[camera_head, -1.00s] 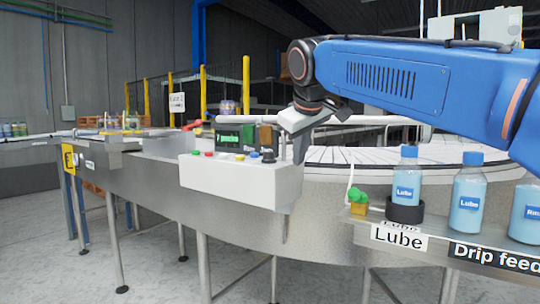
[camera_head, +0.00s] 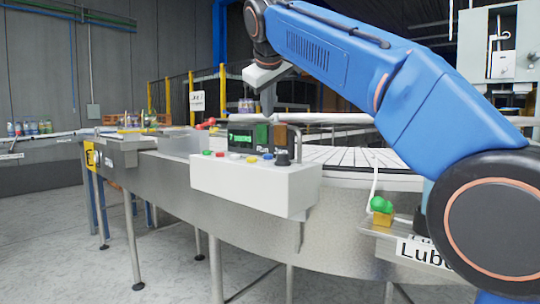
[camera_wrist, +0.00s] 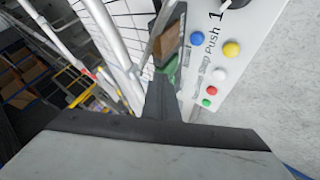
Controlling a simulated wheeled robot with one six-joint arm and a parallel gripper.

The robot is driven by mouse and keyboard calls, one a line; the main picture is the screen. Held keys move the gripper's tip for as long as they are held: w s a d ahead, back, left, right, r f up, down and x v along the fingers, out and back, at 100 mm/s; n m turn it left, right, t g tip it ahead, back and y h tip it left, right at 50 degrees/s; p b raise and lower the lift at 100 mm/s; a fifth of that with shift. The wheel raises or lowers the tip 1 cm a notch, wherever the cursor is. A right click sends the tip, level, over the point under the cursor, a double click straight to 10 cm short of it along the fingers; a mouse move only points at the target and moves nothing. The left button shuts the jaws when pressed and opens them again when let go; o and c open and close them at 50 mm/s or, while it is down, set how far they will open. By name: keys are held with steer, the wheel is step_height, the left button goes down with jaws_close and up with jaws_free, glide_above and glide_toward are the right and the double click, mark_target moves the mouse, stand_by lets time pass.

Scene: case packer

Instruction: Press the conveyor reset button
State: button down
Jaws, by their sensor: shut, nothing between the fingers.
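A white control box (camera_head: 250,186) hangs on the front of the conveyor. Its top carries a green button (camera_head: 206,153), a red button (camera_head: 219,154), a white button (camera_head: 235,156), a yellow button (camera_head: 251,159), a blue button (camera_head: 267,156) and a black knob (camera_head: 282,158). I cannot tell which button is the reset; the labels are only partly legible. My gripper (camera_head: 268,106) is shut and empty, pointing down above the box's back, apart from the buttons. In the wrist view its shut fingers (camera_wrist: 160,88) lie left of the button row, with the white button (camera_wrist: 218,74) to their right.
A small display (camera_head: 240,137) and a brown block (camera_head: 280,137) stand behind the buttons. The curved conveyor (camera_head: 350,158) runs behind. A green valve (camera_head: 381,205) and a Lube sign (camera_head: 425,252) are at right, partly covered by my arm.

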mark_target(268, 155)
steer(key=shift+f, duration=4.4)
steer(key=shift+f, duration=0.15)
steer(key=shift+f, duration=0.3)
steer(key=shift+f, duration=0.5)
steer(key=shift+r, duration=0.95)
steer(key=shift+r, duration=2.5)
